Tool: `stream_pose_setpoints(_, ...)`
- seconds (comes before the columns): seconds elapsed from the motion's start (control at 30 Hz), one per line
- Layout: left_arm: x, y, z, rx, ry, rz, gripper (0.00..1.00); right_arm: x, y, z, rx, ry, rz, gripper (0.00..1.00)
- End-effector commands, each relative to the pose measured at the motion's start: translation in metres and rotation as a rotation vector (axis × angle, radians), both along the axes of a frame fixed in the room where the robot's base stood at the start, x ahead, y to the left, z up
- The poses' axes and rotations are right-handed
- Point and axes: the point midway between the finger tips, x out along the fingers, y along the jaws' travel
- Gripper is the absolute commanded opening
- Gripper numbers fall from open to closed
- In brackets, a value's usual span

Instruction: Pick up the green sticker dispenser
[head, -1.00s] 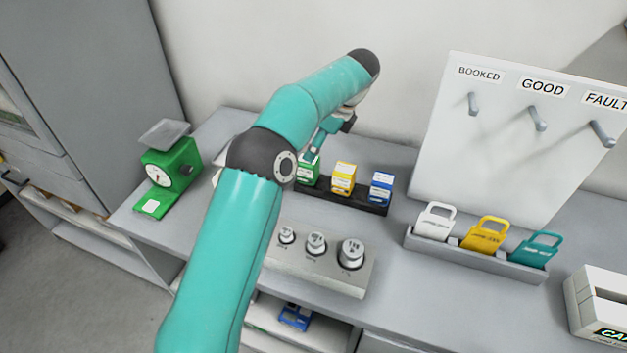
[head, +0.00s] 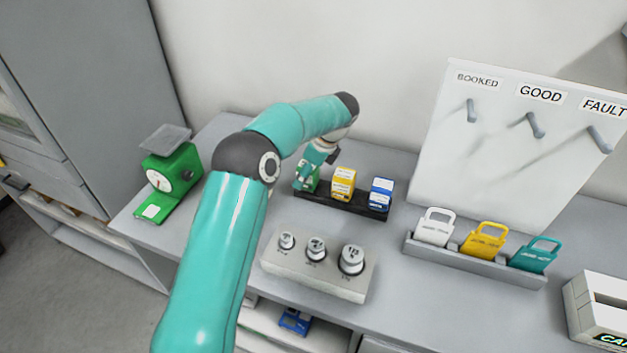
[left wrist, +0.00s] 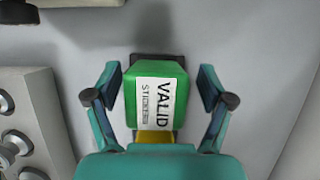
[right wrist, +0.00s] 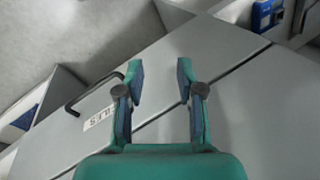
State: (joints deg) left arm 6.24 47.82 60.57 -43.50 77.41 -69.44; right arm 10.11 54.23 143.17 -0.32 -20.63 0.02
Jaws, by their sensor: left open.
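The green sticker dispenser (left wrist: 155,95) has a white label reading VALID in the left wrist view. In the head view the green dispenser (head: 312,183) is at the left end of a black rack, partly hidden by my gripper. My left gripper (left wrist: 158,80) is open, with one finger on each side of the dispenser and a small gap showing at each side. It also shows in the head view (head: 308,178). My right gripper (right wrist: 158,72) is open and empty in the right wrist view, in front of grey cabinet fronts.
Yellow (head: 343,184) and blue (head: 380,194) dispensers stand in the same black rack (head: 350,203). A weight block (head: 318,280) lies in front. A green scale (head: 170,178) stands left, a tag holder (head: 470,262) right, and a hook board (head: 520,150) behind it.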

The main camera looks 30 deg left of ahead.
Motion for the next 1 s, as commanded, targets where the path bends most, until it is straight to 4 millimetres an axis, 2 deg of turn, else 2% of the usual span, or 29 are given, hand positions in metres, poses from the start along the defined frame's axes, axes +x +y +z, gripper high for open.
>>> stream_pose_setpoints(0.03, 0.000, 0.000, 0.000, 0.000, 0.000, 0.000, 0.78, 0.000, 0.000, 0.000, 0.000, 0.000, 0.000, 0.37)
stream_pose_setpoints(0.07, 0.000, 0.000, 0.000, 0.000, 0.000, 0.000, 0.73, 0.000, 0.000, 0.000, 0.000, 0.000, 0.000, 0.37)
stream_pose_setpoints(0.43, 0.000, -0.001, 0.000, 0.000, 0.000, -0.001, 0.11, 0.000, 0.000, 0.000, 0.000, 0.000, 0.000, 0.37)
stream_pose_setpoints(0.77, 0.001, -0.001, 0.003, 0.000, -0.001, -0.001, 0.10, 0.000, 0.000, 0.000, 0.000, 0.000, 0.000, 0.37)
stream_pose_setpoints(1.0, 0.002, -0.001, 0.021, 0.002, -0.003, -0.002, 0.10, 0.000, 0.000, -0.002, 0.000, 0.000, 0.000, 0.37)
